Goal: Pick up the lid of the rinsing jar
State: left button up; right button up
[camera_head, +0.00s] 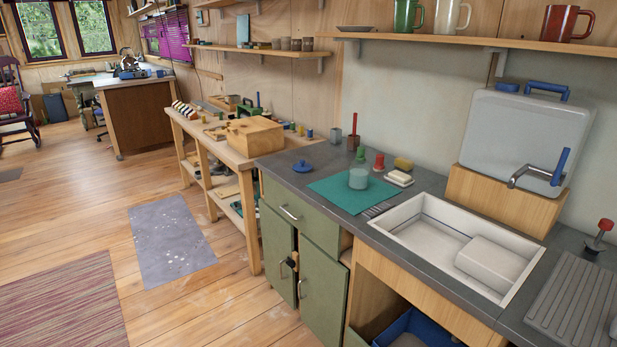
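A small round blue lid with a knob (302,166) lies on the dark grey counter, left of the teal mat (325,192). It looks like the lid of the jar. A pale, clear jar (359,178) stands upright on the mat near its back edge. A green object (360,154) shows just above the jar; I cannot tell whether it is in the jar or behind it. Neither of my grippers is in view.
Behind the mat are a red-topped item (379,162), a yellow sponge (403,163) and a soap dish (399,179). A white sink (400,222) lies to the right. A wooden box (255,137) stands on the workbench to the left. Open floor lies before the cabinets.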

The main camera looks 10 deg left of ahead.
aim_at(302, 167)
jog(key=i+l+u, duration=0.75)
jog(key=l, duration=0.2)
jog(key=i+l, duration=0.1)
jog(key=l, duration=0.15)
jog(key=i+l, duration=0.1)
jog(key=l, duration=0.15)
